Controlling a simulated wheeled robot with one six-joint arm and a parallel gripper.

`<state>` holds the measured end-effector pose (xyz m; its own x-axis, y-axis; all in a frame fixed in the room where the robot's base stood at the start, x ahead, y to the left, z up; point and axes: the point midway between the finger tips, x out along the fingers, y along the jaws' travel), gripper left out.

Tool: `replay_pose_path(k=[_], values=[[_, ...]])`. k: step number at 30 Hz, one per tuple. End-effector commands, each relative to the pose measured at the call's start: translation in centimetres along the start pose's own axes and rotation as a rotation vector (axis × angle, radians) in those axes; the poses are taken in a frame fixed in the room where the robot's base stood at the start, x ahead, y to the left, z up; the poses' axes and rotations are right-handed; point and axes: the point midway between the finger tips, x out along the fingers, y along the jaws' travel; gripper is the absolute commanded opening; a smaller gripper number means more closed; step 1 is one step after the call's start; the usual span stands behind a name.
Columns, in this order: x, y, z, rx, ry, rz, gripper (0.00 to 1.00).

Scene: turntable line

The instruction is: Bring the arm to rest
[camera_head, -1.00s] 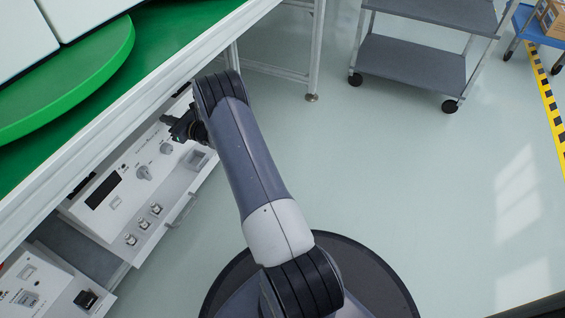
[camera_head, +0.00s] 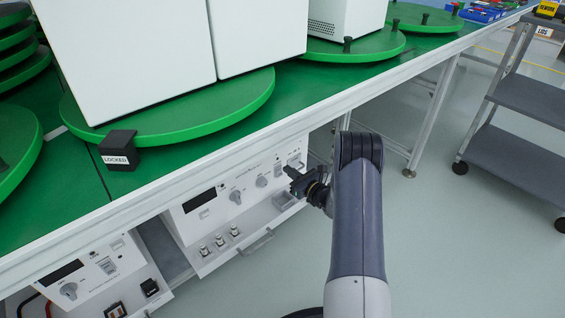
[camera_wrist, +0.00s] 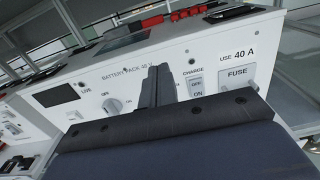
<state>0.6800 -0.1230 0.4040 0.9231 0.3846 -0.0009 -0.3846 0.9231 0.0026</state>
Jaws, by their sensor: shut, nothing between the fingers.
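My arm rises from the bottom of the head view and bends at the elbow beside the bench edge. My gripper (camera_head: 290,176) points left from the bent arm, in front of the panel of a white instrument (camera_head: 240,195) below the bench top. In the wrist view my gripper (camera_wrist: 158,72) has its two dark fingers together with nothing held. I cannot tell the exact gap between fingertips and panel.
The green bench (camera_head: 140,178) carries green turntables (camera_head: 180,117) with white cabinets (camera_head: 130,60). A black block marked "LOCKED" (camera_head: 118,150) sits at one turntable's rim. A second instrument (camera_head: 95,280) stands lower left. A grey cart (camera_head: 520,160) stands right; floor between is clear.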

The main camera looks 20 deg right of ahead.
Motion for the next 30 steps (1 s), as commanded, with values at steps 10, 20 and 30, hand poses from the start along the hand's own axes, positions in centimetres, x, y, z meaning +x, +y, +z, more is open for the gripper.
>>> replay_pose_path(k=[10,20,30], values=[[-3.8,0.0,0.0,0.000,0.001,0.000,0.00],[-3.9,0.0,-0.1,0.000,0.001,0.001,0.00],[0.1,0.1,-0.5,-0.003,-0.001,0.004,0.00]])
